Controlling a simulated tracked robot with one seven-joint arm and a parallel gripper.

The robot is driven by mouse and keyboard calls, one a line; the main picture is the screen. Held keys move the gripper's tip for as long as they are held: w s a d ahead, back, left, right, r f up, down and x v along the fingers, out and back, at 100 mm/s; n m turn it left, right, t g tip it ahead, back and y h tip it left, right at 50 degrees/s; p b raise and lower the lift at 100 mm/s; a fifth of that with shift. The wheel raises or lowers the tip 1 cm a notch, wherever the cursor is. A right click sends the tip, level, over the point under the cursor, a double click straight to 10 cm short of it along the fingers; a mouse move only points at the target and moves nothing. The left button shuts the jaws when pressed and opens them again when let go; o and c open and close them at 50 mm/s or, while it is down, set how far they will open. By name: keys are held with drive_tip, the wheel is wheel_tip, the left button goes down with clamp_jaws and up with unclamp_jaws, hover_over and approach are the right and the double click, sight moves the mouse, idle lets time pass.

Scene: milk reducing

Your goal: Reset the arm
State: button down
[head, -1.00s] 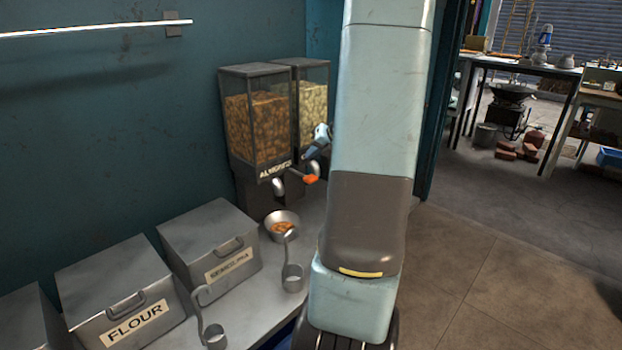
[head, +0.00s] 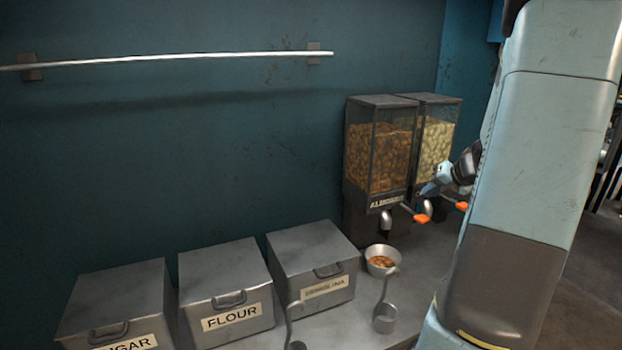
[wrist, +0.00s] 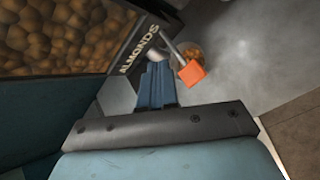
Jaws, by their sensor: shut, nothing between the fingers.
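My gripper (head: 434,187) is shut and empty, in front of the dispensers and just above the orange-tipped lever of the almond dispenser (head: 379,158). In the wrist view its closed fingers (wrist: 157,72) lie beside the lever's orange tip (wrist: 193,73); I cannot tell whether they touch. The lever tip also shows in the head view (head: 421,218). My arm runs down the right side of the head view and hides part of the counter. A small metal bowl (head: 382,271) with almonds stands on the counter below the almond dispenser.
A second dispenser (head: 438,135) with pale contents stands right of the almonds. Metal boxes labelled flour (head: 226,285), semolina (head: 312,262) and sugar (head: 115,300) line the wall. A rail (head: 180,58) runs along the wall.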

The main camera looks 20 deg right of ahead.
drive_tip(key=s+a+r+n+g, duration=0.1)
drive_tip(key=s+a+r+n, duration=0.15)
drive_tip(key=a+n, duration=0.5)
drive_tip(key=s+a+r+n+g, duration=0.1)
drive_tip(key=s+a+r+n, duration=0.1)
drive_tip(key=a+r+n, duration=0.4)
drive_tip(key=s+a+r+n+g, duration=0.1)
drive_tip(key=s+a+n, duration=0.2)
drive_tip(key=a+n, duration=0.6)
drive_tip(key=s+a+r+n+h, duration=0.1)
drive_tip(key=s+a+n, duration=0.3)
drive_tip(key=s+n, duration=0.3)
drive_tip(key=s+a+r+n+h, duration=0.1)
drive_tip(key=s+a+n, duration=0.3)
drive_tip(key=s+n, duration=0.4)
drive_tip(key=r+n, duration=0.1)
drive_tip(key=n, duration=0.3)
drive_tip(key=shift+s+n, duration=0.25)
drive_tip(key=shift+n, duration=0.1)
